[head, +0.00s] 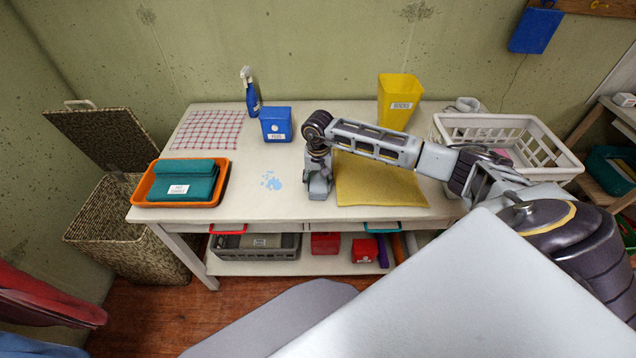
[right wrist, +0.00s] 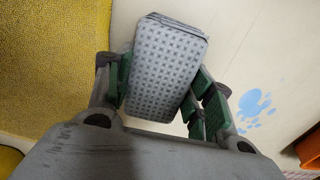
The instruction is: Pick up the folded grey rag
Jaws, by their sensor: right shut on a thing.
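The folded grey rag (right wrist: 168,62), with a small dark pattern, is between the green finger pads of my right gripper (right wrist: 158,88) in the right wrist view. The pads press on its two sides. In the head view my right gripper (head: 318,180) points down over the white table (head: 250,170), between a blue spill mark and a yellow mat. The rag is hard to tell apart from the gripper there. I cannot tell whether the rag touches the tabletop. My left gripper is not in view.
The yellow mat (head: 380,185) lies right of the gripper, the blue spill (head: 271,181) left. An orange tray (head: 146,190) holds a teal cloth. A blue box (head: 276,124), spray bottle (head: 251,95), yellow bin (head: 397,100) and white basket (head: 510,130) stand behind and right.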

